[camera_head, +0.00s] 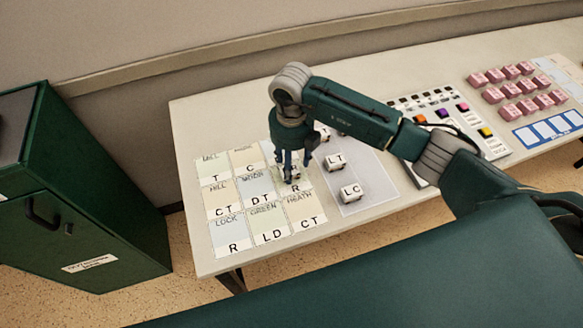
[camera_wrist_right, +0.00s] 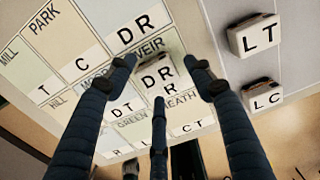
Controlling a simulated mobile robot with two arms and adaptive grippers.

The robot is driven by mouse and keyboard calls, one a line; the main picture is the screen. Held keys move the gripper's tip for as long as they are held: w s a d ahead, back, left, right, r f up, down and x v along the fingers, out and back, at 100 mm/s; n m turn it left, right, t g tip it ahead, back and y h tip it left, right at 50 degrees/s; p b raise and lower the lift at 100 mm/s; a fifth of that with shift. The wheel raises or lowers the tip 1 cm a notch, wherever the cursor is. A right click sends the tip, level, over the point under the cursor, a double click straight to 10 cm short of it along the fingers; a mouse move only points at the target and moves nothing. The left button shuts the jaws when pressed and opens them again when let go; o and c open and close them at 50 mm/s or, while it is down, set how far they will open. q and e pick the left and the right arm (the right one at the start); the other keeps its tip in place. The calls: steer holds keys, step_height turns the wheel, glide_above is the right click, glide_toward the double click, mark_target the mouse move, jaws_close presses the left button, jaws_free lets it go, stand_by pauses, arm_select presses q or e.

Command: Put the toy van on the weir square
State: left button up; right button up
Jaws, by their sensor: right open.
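The board of labelled squares (camera_head: 212,170) lies on the left part of the table. Its weir square (camera_wrist_right: 172,46) is in the right column, middle row, and carries a printed R. A small pale block marked DR (camera_wrist_right: 157,75) sits on the weir square; it seems to be the toy van, though its shape is partly hidden. My right gripper (camera_head: 290,178) points down over this square. In the wrist view its fingers are spread apart around the DR block, with gaps visible beside it. My left gripper is not in view.
Blocks marked LT (camera_head: 336,161) and LC (camera_head: 350,191) stand on a grey mat (camera_head: 378,186) right of the board. A panel with coloured pieces (camera_head: 485,132) and several pink blocks (camera_head: 511,89) lie farther right. A green cabinet (camera_head: 90,200) stands left of the table.

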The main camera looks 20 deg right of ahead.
step_height(320, 180, up, 10)
steer(key=b, duration=0.2)
steer(key=shift+f, duration=0.15)
